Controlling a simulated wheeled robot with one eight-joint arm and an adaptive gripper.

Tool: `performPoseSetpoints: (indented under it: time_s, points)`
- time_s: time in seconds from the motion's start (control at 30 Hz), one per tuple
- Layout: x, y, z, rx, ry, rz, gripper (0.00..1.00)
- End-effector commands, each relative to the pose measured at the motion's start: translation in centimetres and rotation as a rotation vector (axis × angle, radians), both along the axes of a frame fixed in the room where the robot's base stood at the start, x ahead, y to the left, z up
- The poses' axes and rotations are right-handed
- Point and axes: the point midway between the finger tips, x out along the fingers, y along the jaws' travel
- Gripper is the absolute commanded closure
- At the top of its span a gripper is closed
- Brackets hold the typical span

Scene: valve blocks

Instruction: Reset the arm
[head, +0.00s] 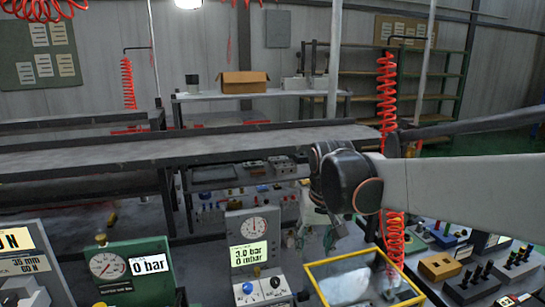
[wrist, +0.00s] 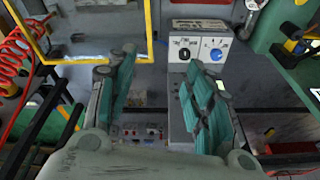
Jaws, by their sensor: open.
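My arm reaches in from the right in the head view, and its wrist bends down over the bench. My gripper (head: 328,226) hangs below it, partly hidden by the wrist joint. In the wrist view my gripper (wrist: 162,70) is open, with its two green-padded fingers apart and nothing between them. A grey gauge block (head: 254,235) with a lit display reading 3.0 bar stands left of my gripper. Its white knob panel (head: 262,289) has a blue and a black knob; the panel also shows beyond the fingers in the wrist view (wrist: 200,46).
A yellow-edged frame (head: 318,289) lies below and right of my gripper. A green gauge block (head: 126,270) reading 0 bar stands at left. Red coiled hoses (head: 387,95) hang near my arm. A long grey bench (head: 230,145) runs behind. Black-levered valve blocks (head: 477,284) sit at right.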

Motion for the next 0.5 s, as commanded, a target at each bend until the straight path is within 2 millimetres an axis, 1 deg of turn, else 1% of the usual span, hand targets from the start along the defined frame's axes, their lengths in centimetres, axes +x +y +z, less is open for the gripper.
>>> performPoseSetpoints:
  time_s: [0.03, 0.23, 0.37, 0.5]
  points:
    - [-1.5, -0.9, 0.5, 0.002, -0.020, -0.005, 0.52]
    - [-6.4, -3.7, 1.7, 0.005, -0.106, -0.013, 0.52]
    - [-9.7, -5.3, 1.9, 0.005, -0.164, -0.019, 0.52]
    - [-13.1, -6.8, 1.4, 0.001, -0.225, -0.028, 0.52]
